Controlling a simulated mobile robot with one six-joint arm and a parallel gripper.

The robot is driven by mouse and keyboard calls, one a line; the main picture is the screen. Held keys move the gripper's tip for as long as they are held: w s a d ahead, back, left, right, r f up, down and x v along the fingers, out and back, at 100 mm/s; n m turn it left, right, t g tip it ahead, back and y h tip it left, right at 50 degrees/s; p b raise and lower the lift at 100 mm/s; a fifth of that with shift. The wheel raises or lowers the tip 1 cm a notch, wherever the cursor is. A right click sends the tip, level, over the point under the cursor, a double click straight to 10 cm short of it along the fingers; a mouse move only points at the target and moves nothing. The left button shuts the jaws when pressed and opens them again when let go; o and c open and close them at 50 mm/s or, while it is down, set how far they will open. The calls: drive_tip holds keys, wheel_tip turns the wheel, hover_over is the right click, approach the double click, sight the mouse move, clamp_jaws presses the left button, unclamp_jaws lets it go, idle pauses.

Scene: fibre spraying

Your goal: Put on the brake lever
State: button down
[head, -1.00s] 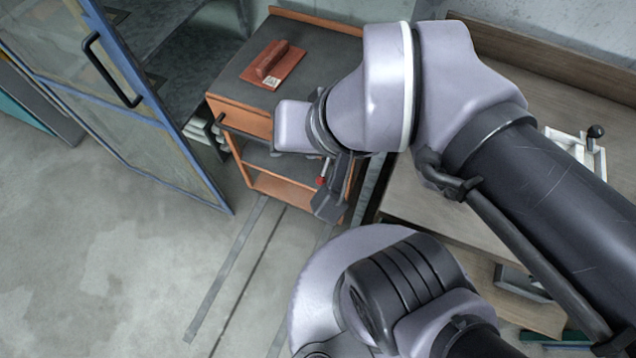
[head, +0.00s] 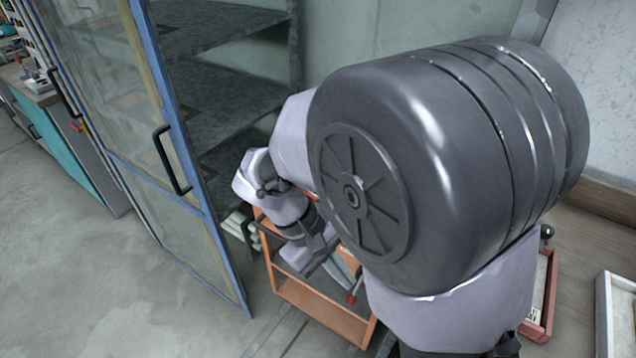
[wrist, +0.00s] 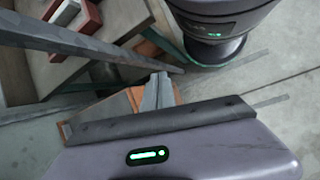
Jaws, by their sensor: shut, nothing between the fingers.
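A thin rod with a red tip (head: 352,298) shows at the right side of the orange cart (head: 322,312) in the head view. It looks like the brake lever, but its base is hidden behind my arm. My gripper (head: 312,268) is over the cart's left part, to the left of the red tip and apart from it in the picture. In the wrist view my gripper's fingers (wrist: 158,88) are together and empty. The lever cannot be made out in the wrist view. My large arm joint hides most of the cart top in the head view.
A glass cabinet door (head: 140,150) with a blue frame stands open left of the cart. Dark shelves (head: 225,95) are behind it. A workbench with a red tray (head: 541,300) and a white tray (head: 603,310) is at the right. The concrete floor (head: 130,290) at left is clear.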

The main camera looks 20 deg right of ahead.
drive_tip(key=w+f+n+h+b, duration=0.1)
drive_tip(key=w+f+n+h, duration=0.15)
drive_tip(key=f, duration=0.35)
drive_tip(key=w+f+n+h+b, duration=0.1)
drive_tip(key=w+f+n+h, duration=0.1)
drive_tip(key=f+n+h, duration=0.3)
drive_tip(key=n+t+h+b, duration=0.2)
drive_tip(key=n+t+h, duration=0.45)
drive_tip(key=n, duration=0.25)
approach(356, 289)
drive_tip(key=s, duration=0.3)
drive_tip(key=s+d+f+n+t+y, duration=0.1)
drive_tip(key=s+d+f+n+t, duration=0.1)
drive_tip(key=f+n+t, duration=0.5)
wheel_tip(356, 289, down, 3)
drive_tip(key=shift+s+r+t+y, duration=0.2)
drive_tip(key=shift+s+t+y, duration=0.15)
drive_tip(key=shift+s, duration=0.45)
drive_tip(key=shift+d+n, duration=0.2)
drive_tip(key=shift+n, duration=0.05)
drive_tip(key=b+x, duration=0.2)
drive_tip(key=x, duration=0.8)
drive_tip(key=shift+a+r, duration=1.35)
drive_tip(key=shift+r, duration=0.3)
